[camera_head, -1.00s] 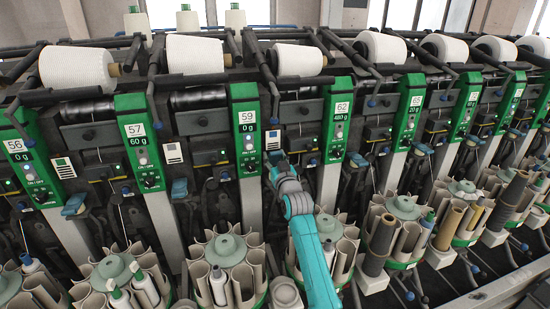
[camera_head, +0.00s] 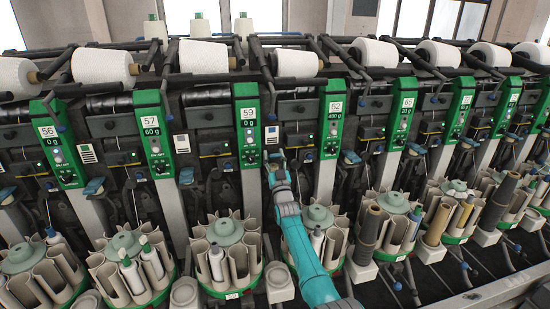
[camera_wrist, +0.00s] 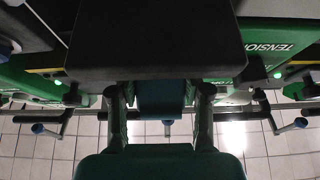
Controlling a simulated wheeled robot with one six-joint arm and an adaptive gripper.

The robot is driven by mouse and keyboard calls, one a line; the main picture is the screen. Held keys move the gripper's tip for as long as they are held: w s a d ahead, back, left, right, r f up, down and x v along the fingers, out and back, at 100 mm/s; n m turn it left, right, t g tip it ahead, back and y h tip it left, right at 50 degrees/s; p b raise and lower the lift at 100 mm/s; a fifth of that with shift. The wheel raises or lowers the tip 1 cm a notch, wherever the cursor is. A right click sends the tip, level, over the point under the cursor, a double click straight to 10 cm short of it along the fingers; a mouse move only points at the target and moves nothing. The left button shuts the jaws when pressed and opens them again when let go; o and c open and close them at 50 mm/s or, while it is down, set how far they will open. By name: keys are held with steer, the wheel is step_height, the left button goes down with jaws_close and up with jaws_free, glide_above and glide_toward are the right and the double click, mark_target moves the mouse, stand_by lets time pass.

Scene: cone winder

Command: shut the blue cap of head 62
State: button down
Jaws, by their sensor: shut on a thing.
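Head 62 has a green panel (camera_head: 335,118) reading 62, right of the middle in the head view. My gripper (camera_head: 275,162) is between the panels of heads 59 and 62, at the lower left of the 62 panel. In the wrist view, my gripper (camera_wrist: 160,118) has a finger on each side of the dark blue cap (camera_wrist: 160,98) and is shut on it. In the head view my gripper mostly hides this cap. How far the cap is tilted cannot be told.
The green panel of head 59 (camera_head: 247,125) stands just left of my gripper. Another blue cap (camera_head: 351,157) is to the right. Round magazines with tubes (camera_head: 226,232) stand below. In the wrist view a dark block (camera_wrist: 155,40) sits close above the fingers, with tiled floor beyond.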

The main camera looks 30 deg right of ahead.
mark_target(274, 134)
steer(key=shift+s+f, duration=0.2)
steer(key=shift+f, duration=0.3)
steer(key=c, duration=0.8)
jaws_free()
steer(key=shift+o, duration=0.2)
steer(key=shift+r, duration=0.25)
step_height(274, 134, up, 10)
steer(key=shift+f, duration=0.1)
steer(key=shift+s+a+f, duration=0.35)
steer(key=shift+s+f, duration=0.85)
steer(key=shift+f, duration=0.45)
steer(key=shift+s+a+f, duration=0.35)
steer(key=shift+s+f, duration=0.8)
steer(key=shift+f, duration=0.55)
steer(key=shift+s+a+f, duration=0.35)
steer(key=shift+s+f, duration=0.85)
steer(key=shift+f, duration=0.45)
steer(key=shift+s, duration=0.1)
